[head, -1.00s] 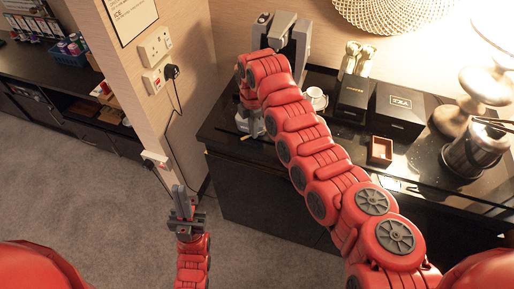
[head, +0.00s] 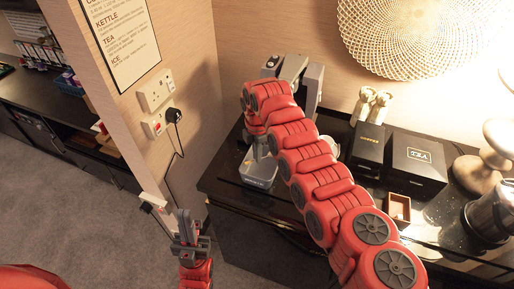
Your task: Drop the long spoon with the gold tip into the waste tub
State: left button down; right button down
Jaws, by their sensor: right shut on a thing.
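My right arm reaches across the counter to the grey coffee machine (head: 296,72). My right gripper (head: 252,128) points down beside the machine and is mostly hidden by my own red wrist. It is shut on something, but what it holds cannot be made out. My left gripper (head: 184,224) is low in front of the counter's left end, with its fingers close together and nothing visible between them. I cannot make out the long spoon with the gold tip. No tub can be clearly identified as the waste tub.
The dark counter (head: 224,185) carries the COFFEE box (head: 370,142), the TEA box (head: 416,160), a small brown open box (head: 398,209), a lamp (head: 484,172) and a metal bucket (head: 490,215). A wall corner with sockets (head: 156,92) and a plug cord stands left of the counter.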

notch_tip(320, 180, down, 3)
jog(key=shift+w+r, duration=0.15)
jog(key=shift+r, duration=0.05)
jog(key=shift+r, duration=0.1)
jog(key=c, duration=0.9)
grip_release()
jog(key=shift+b, duration=0.3)
